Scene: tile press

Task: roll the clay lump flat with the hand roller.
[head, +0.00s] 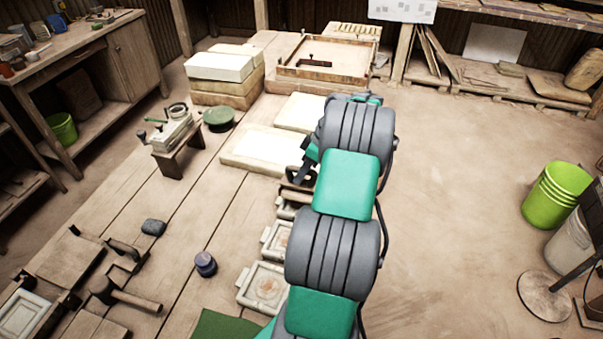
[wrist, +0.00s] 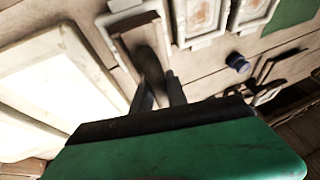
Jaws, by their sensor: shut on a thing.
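My gripper (head: 306,165) is at the end of my arm, low over the table near the pale slabs. In the wrist view its two dark fingers (wrist: 161,98) are shut on the dark handle of what looks like the hand roller (wrist: 152,64). The roller's brown part shows in the head view (head: 297,189), beside the moulds and partly covered by my arm. A grey-blue rounded lump (head: 153,227), possibly the clay, lies on the planks to the left, apart from the gripper. Whether anything lies under the roller is hidden.
A cream slab (head: 250,150) lies left of the gripper. Several framed tile moulds (head: 263,287) line the table's right side.

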